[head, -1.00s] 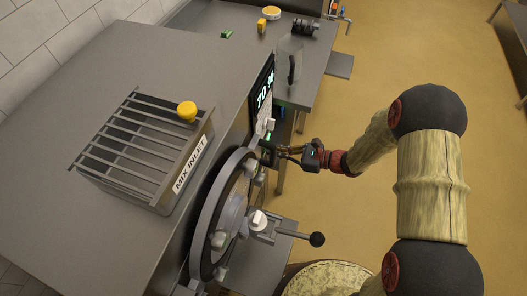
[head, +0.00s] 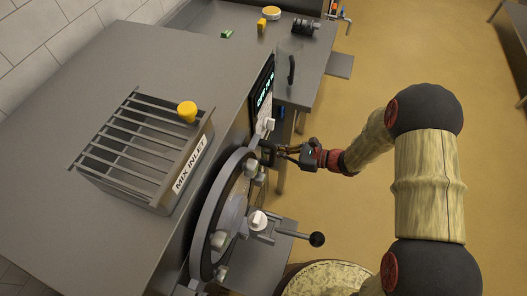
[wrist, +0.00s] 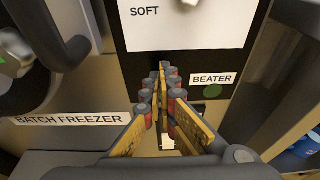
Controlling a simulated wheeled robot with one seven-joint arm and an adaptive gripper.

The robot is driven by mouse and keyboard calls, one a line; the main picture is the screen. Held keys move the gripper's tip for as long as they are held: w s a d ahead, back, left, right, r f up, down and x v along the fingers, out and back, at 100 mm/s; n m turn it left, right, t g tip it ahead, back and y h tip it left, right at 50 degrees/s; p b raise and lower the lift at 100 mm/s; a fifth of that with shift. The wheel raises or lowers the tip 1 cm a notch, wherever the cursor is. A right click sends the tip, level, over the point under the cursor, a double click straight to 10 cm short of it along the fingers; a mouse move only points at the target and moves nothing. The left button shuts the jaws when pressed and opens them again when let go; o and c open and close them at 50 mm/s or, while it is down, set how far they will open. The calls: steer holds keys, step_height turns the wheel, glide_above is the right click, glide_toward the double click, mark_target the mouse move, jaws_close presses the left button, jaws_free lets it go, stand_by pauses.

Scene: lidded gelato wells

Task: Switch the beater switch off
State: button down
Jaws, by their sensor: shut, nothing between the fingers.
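The batch freezer's dark front panel carries a BEATER label (wrist: 213,79) with a dull green round lamp (wrist: 212,91) under it in the wrist view. My gripper (wrist: 163,68) is shut and empty, its fingertips at the panel just left of that label. The beater switch itself is not clearly visible; my fingers cover the area beside the label. In the head view my gripper (head: 269,150) reaches the machine's front from the right, below the lit display (head: 264,91). I cannot tell if the tips touch the panel.
The round freezer door (head: 205,225) and a black-knobbed lever (head: 316,239) are close below my gripper. A grey side table (head: 310,62) stands behind. Open floor lies right.

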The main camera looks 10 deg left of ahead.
steer(key=shift+s+d+p, duration=0.2)
steer(key=shift+d+p, duration=0.05)
steer(key=shift+d, duration=1.25)
steer(key=shift+s+d+p, duration=0.2)
steer(key=shift+d, duration=1.25)
steer(key=shift+d, duration=0.1)
steer(key=v, duration=1.2)
